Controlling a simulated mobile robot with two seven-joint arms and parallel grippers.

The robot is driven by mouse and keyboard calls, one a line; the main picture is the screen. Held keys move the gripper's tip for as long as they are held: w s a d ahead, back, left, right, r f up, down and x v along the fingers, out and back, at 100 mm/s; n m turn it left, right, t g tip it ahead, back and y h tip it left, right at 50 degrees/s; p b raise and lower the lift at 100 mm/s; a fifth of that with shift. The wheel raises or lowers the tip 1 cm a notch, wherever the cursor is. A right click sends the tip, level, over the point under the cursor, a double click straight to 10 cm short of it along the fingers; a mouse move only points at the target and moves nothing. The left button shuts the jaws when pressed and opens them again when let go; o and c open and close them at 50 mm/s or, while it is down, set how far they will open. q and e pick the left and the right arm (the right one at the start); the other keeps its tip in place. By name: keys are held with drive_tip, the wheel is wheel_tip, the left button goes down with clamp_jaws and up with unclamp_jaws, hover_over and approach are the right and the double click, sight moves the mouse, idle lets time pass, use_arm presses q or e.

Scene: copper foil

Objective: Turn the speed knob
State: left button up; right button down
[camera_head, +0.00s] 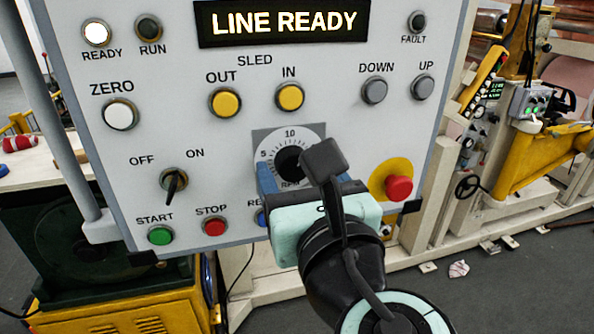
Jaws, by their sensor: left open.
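The speed knob (288,160) is a black round knob on a white numbered dial, in the lower middle of the grey control panel (340,120). Marks 5 and 10 show on the dial, with partly covered lettering below. My left gripper (296,178) is in front of the knob, with its open fingers at the knob's lower part. One blue finger shows left of the knob. I cannot tell whether the fingers touch the knob. My right gripper is not in view.
A red mushroom button (398,188) on a yellow plate is close right of my gripper. A partly covered blue button (261,217) is close on its left. The on/off switch (174,182) is farther left. A lit display (284,22) reads "LINE READY". Yellow machinery (545,165) stands at right.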

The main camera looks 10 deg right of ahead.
use_arm(q)
drive_tip(key=shift+s, duration=0.1)
drive_tip(key=c, duration=1.1)
drive_tip(key=shift+n, duration=0.3)
